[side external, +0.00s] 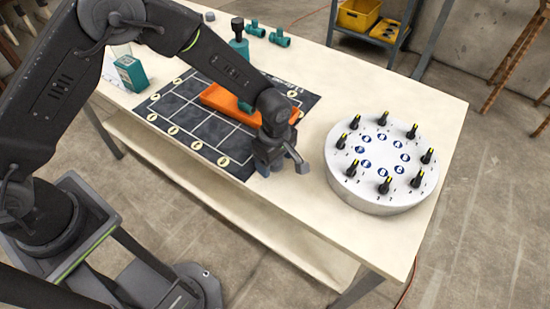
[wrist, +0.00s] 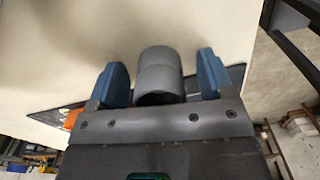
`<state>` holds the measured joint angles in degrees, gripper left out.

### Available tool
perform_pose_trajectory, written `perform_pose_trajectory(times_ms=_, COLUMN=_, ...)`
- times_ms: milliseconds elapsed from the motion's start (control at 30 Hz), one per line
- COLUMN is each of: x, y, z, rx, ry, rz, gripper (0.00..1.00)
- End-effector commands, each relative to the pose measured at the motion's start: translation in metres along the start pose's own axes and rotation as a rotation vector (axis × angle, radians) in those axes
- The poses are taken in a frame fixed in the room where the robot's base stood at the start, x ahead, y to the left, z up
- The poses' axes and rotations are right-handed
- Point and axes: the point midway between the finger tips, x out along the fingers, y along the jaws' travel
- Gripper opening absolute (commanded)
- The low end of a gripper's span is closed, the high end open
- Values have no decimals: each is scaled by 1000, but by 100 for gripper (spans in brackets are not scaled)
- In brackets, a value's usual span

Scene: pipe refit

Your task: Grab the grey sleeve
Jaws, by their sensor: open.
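The grey sleeve (wrist: 160,72) is a smooth, short tube between the two blue fingers of my gripper (wrist: 162,60) in the wrist view. My gripper is open, with a visible gap between the sleeve and each finger. The sleeve's near end shows a dark opening. In the side view my gripper (side external: 281,163) is low over the front of the cream table (side external: 315,120), just right of the dark mat. The sleeve cannot be told apart clearly from the gripper there.
A white round turntable (side external: 380,207) with several black-and-yellow pegs stands close on the right. An orange tray (side external: 222,104) lies on the dark gridded mat (side external: 180,110) behind my gripper. Teal fittings (side external: 280,38) and a teal box (side external: 130,74) stand farther back. The table's front edge is near.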

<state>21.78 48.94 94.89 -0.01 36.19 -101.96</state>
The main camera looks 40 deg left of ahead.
Motion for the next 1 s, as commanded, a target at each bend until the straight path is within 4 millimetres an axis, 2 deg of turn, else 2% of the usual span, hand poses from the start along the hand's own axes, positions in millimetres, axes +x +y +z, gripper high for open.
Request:
perform_pose_trajectory(times_ms=133, x=0, y=0, z=0, rx=0, ry=0, rz=1, gripper=74)
perform_pose_trajectory(times_ms=667, x=-1, y=0, z=0, rx=0, ry=0, rz=0, gripper=23)
perform_pose_trajectory(times_ms=1000, x=-5, y=0, z=0, rx=0, ry=0, rz=1, gripper=22)
